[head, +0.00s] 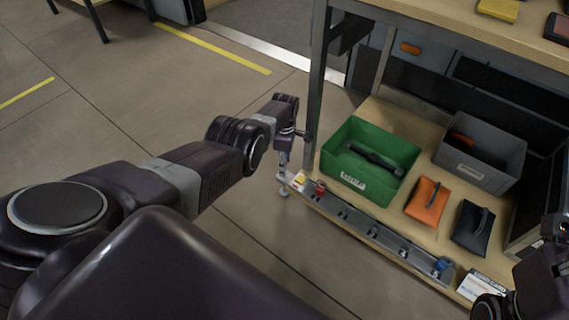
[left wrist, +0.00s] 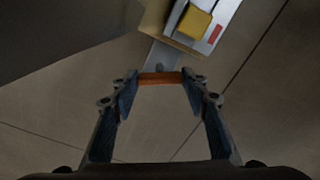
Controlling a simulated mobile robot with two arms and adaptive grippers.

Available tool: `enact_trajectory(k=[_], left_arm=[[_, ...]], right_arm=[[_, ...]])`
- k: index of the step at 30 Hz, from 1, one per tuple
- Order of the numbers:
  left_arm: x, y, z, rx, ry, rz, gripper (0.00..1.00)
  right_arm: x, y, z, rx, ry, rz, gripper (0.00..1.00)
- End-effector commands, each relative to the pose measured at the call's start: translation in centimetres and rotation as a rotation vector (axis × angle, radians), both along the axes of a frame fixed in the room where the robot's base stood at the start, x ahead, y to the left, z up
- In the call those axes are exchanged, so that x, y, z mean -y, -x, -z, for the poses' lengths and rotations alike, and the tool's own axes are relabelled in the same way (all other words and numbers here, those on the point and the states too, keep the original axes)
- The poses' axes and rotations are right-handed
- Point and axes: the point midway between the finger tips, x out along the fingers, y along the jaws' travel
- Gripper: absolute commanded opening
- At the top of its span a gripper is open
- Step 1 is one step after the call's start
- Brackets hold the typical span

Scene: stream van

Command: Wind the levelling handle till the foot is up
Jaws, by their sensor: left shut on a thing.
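The levelling handle shows in the left wrist view as an orange bar (left wrist: 160,78) lying across between my left fingertips. My left gripper (left wrist: 160,86) is shut on this bar, one finger at each end. In the head view my left gripper (head: 285,154) reaches down at the near left corner of the shelf unit and hides the handle there. A pale foot (head: 284,187) shows below that corner; its gap to the floor cannot be judged. Part of my right arm and gripper (head: 552,232) shows at the right edge, its fingers not clear.
The lower shelf holds a green crate (head: 337,164), a grey bin (head: 466,178), an orange pouch (head: 425,205) and a black pouch (head: 470,228). A grey rail (head: 380,232) with small parts runs along its front edge. A dark post (head: 318,75) stands behind my left gripper. Floor to the left is clear.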

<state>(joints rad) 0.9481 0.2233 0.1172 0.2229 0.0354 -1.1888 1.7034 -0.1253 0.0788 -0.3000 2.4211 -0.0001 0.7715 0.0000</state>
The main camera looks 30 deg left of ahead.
Motion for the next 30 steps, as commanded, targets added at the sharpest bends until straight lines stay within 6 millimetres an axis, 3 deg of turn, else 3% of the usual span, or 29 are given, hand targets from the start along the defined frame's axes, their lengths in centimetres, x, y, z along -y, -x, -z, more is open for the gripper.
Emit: enact_trajectory(k=[5, 6, 7, 20, 30], left_arm=[[0.1, 0.0, 0.0, -0.001, 0.002, 0.002, 0.17], [0.1, 0.0, 0.0, -0.001, 0.002, 0.002, 0.45], [0.1, 0.0, 0.0, -0.001, 0.002, 0.002, 0.48], [0.0, -0.1, -0.2, 0.001, 0.001, 0.002, 0.49], [0.0, -0.2, -2.0, 0.002, 0.000, 0.003, 0.49]], right_arm=[[0.0, 0.0, -0.1, 0.002, 0.000, 0.000, 0.40], [0.0, 0.0, -0.1, 0.002, 0.000, 0.000, 0.40], [0.0, 0.0, -0.1, 0.003, 0.000, 0.000, 0.40], [0.0, 0.1, 0.0, 0.001, 0.001, 0.001, 0.40], [0.0, 0.0, 0.0, 0.001, 0.000, 0.000, 0.40]])
